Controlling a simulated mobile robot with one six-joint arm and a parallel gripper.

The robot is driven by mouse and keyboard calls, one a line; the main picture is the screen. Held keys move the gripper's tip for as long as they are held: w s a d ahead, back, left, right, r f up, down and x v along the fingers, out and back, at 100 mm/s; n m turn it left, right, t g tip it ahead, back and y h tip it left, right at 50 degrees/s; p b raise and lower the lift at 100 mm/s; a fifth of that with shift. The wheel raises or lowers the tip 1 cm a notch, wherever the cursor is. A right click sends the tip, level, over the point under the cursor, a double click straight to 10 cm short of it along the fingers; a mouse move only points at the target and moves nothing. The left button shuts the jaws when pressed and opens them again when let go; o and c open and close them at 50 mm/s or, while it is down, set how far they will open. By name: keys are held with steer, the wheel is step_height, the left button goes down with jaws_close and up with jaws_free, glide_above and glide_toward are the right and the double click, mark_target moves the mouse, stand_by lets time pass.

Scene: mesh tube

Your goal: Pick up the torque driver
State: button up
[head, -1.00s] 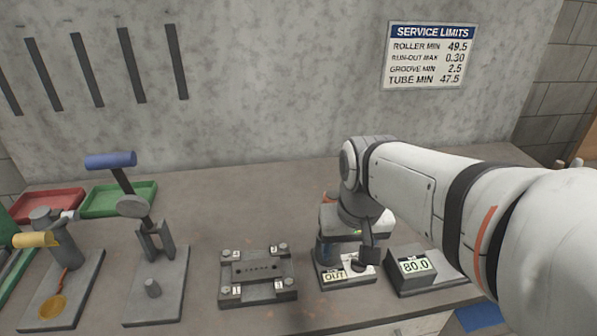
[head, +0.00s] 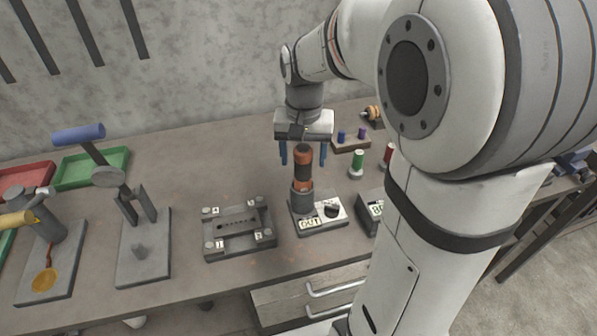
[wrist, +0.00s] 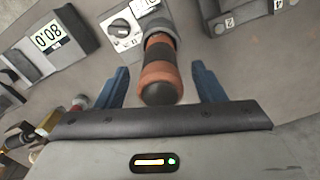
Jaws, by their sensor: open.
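The torque driver (head: 303,168) has an orange and black handle. It stands upright in a grey holder on the plate marked OUT (head: 320,217), in the head view. In the wrist view the torque driver (wrist: 159,72) points its rounded black end toward me, between the two blue fingers. My gripper (head: 304,160) is above the driver, pointing down, with its fingers open on either side of the upper handle. My gripper (wrist: 158,88) shows gaps on both sides of the handle in the wrist view, and nothing is held.
A clamp block with numbered corners (head: 238,228) is left of the driver. A display box (head: 371,212) is close on its right, partly behind my arm. Lever fixtures (head: 143,245) are farther left.

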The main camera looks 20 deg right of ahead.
steer(key=shift+f, duration=0.6)
steer(key=shift+c, duration=0.5)
steer(key=c, duration=1.1)
